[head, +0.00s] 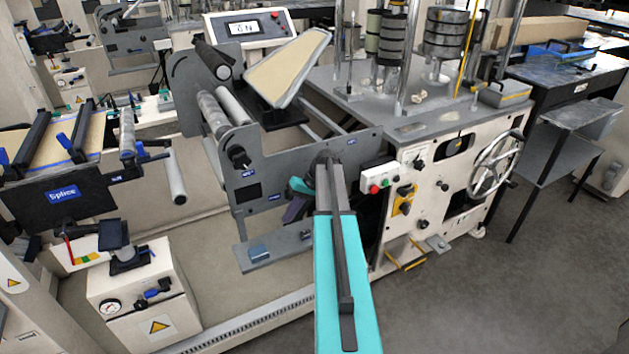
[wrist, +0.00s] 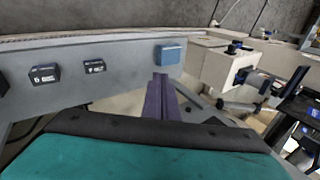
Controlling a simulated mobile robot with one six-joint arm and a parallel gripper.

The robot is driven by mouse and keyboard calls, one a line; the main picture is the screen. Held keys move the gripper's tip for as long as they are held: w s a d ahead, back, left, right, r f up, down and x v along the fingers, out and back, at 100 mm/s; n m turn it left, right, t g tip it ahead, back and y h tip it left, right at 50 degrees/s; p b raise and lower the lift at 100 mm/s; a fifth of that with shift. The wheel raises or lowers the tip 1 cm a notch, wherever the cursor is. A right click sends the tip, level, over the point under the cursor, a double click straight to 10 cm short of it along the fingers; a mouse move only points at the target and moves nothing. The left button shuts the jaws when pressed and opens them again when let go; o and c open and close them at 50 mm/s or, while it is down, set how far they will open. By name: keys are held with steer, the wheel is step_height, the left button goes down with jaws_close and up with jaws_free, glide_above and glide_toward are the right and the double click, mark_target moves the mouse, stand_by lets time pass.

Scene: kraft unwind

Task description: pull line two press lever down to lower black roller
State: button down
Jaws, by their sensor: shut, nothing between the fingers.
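A black roller (head: 213,60) sits at the upper left of the grey side plate (head: 275,178) in the head view, with paler rollers (head: 213,115) below it. I cannot pick out a press lever with certainty. My gripper (head: 294,210) is partly hidden behind my teal arm, low in front of the side plate. In the wrist view my purple fingers (wrist: 160,90) are together and empty. They point toward a grey panel with a blue block (wrist: 170,55), and appear apart from both.
A cream cabinet with a handwheel (head: 496,165) and a red-button box (head: 378,183) stands right of my arm. A white box with a gauge (head: 135,300) and a Splice table (head: 65,195) stand left. The floor at right (head: 520,290) is clear.

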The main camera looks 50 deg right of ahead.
steer(key=s+a+f+n+g+h, duration=0.1)
steer(key=s+a+f+g, duration=0.3)
steer(key=a+f, duration=0.75)
steer(key=s+a+f+n+g, duration=0.1)
steer(key=s+a+f, duration=0.65)
steer(key=a, duration=0.75)
steer(key=s+a+f+n+g+h, duration=0.1)
steer(key=s+a+f, duration=0.2)
steer(key=s, duration=0.4)
steer(key=s+a+f+n+g+h, duration=0.1)
steer(key=s+a+f+h, duration=0.1)
steer(key=s+a+f, duration=0.2)
steer(key=s+a+f+n+g+h, duration=0.1)
steer(key=s+a+f, duration=0.3)
steer(key=s, duration=0.7)
steer(key=a+g, duration=0.1)
steer(key=a, duration=0.1)
steer(key=shift+a+h, duration=0.4)
steer(key=shift+r, duration=0.1)
